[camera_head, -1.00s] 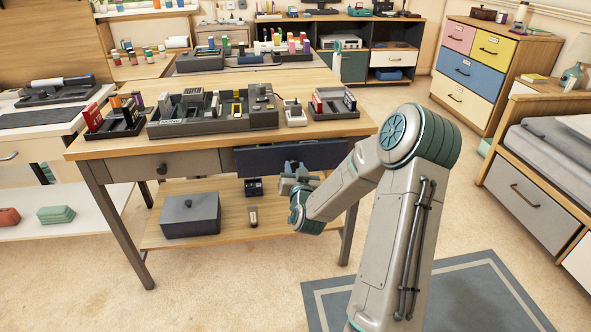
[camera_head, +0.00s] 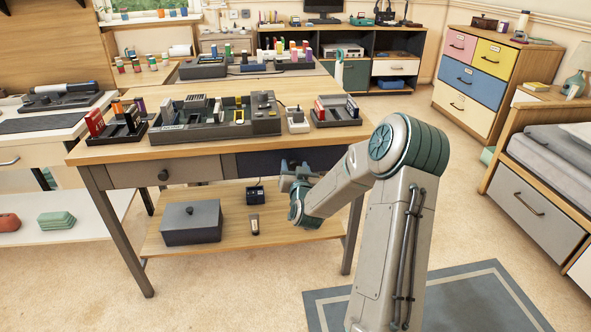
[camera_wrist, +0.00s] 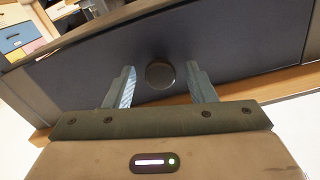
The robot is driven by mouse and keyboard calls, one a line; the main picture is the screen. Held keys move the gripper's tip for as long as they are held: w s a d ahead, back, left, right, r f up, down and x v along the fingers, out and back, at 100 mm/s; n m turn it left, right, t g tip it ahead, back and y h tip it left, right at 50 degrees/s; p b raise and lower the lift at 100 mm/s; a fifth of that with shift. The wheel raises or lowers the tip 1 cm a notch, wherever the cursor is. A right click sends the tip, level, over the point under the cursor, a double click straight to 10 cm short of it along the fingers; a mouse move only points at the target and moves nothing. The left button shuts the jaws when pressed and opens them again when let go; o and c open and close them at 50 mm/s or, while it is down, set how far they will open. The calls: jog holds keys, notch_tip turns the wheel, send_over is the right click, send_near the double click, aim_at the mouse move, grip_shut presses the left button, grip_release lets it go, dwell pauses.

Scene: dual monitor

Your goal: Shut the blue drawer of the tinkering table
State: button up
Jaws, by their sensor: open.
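The tinkering table (camera_head: 210,148) stands in the middle of the head view. Its dark blue drawer (camera_head: 262,164) is at the right under the tabletop, and its front looks about level with the grey drawer beside it. My gripper (camera_head: 287,168) is at the drawer's front, partly covering it. In the wrist view the blue drawer front (camera_wrist: 225,50) fills the upper middle. Its round dark knob (camera_wrist: 160,75) lies between the two open fingers of my gripper (camera_wrist: 163,85). I cannot tell whether the fingers touch the front. My arm hides the drawer's right end.
The grey drawer (camera_head: 190,170) to the left looks shut. The lower shelf (camera_head: 235,232) bears a grey box (camera_head: 191,222) and small items. Trays of tools cover much of the tabletop. The floor in front is open, with a blue-grey rug (camera_head: 470,300).

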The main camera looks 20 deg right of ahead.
jog(key=p+v, duration=0.1)
jog(key=v, duration=1.2)
jog(key=shift+s+p, duration=0.35)
jog(key=shift+p, duration=0.05)
jog(key=shift+a, duration=0.1)
jog(key=s+a+r+n+g+y+p, duration=0.2)
jog(key=a+r+g+p, duration=0.25)
jog(key=r+p, duration=0.35)
jog(key=s+a+r+n+g+y+p, duration=0.25)
jog(key=a+r+p, duration=0.25)
jog(key=r+p, duration=0.3)
jog(key=s+a+r+g+p, duration=0.3)
jog(key=s+r+p, duration=0.3)
jog(key=s+r, duration=0.4)
jog(key=s+a+r+n+g+p, duration=0.1)
jog(key=s+a+r+g+p, duration=0.2)
jog(key=s+r+p, duration=0.3)
jog(key=s+r+g, duration=0.1)
jog(key=s+r, duration=0.2)
jog(key=r, duration=0.1)
jog(key=shift+s+r+g+p, duration=0.3)
jog(key=shift+s+p, duration=0.05)
jog(key=shift+y, duration=0.25)
